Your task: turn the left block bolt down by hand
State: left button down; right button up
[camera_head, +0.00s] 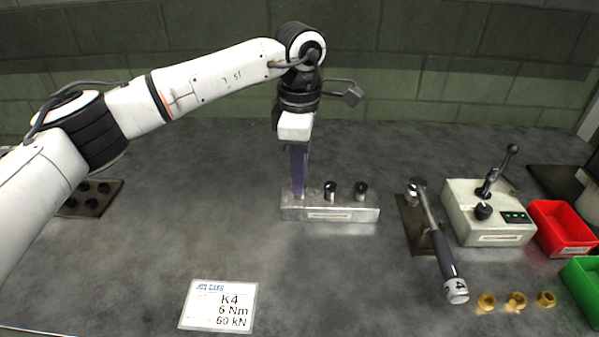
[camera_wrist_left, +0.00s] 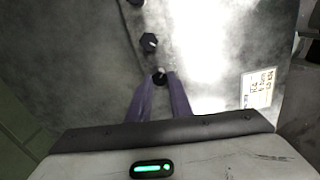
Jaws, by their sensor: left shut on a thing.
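A silver metal block (camera_head: 330,214) stands on the grey table in the head view, with a row of dark bolts on its top. The middle bolt (camera_head: 331,190) and the right bolt (camera_head: 361,190) stand clear. My left gripper (camera_head: 299,190) points straight down at the block's left end, its purple fingers over the left bolt. In the left wrist view the left bolt (camera_wrist_left: 160,78) shows between the fingertips, which are shut on it. The head view hides this bolt behind the fingers. My right gripper is not in view.
A torque wrench (camera_head: 440,245) lies right of the block, beside a control box (camera_head: 488,215) with a lever. Red (camera_head: 562,228) and green (camera_head: 585,285) bins and several brass nuts (camera_head: 516,300) are further right. A card (camera_head: 218,305) lies in front. A dark tray (camera_head: 92,200) is left.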

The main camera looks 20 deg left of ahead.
pick_arm(q)
jog(key=shift+w+r+m, duration=0.1)
jog(key=shift+r+m, duration=0.1)
jog(key=shift+m, duration=2)
jog(key=c, duration=1.6)
grip_release()
jog(key=shift+f, duration=0.1)
notch_tip(320, 180, up, 10)
jog(key=shift+r, duration=0.2)
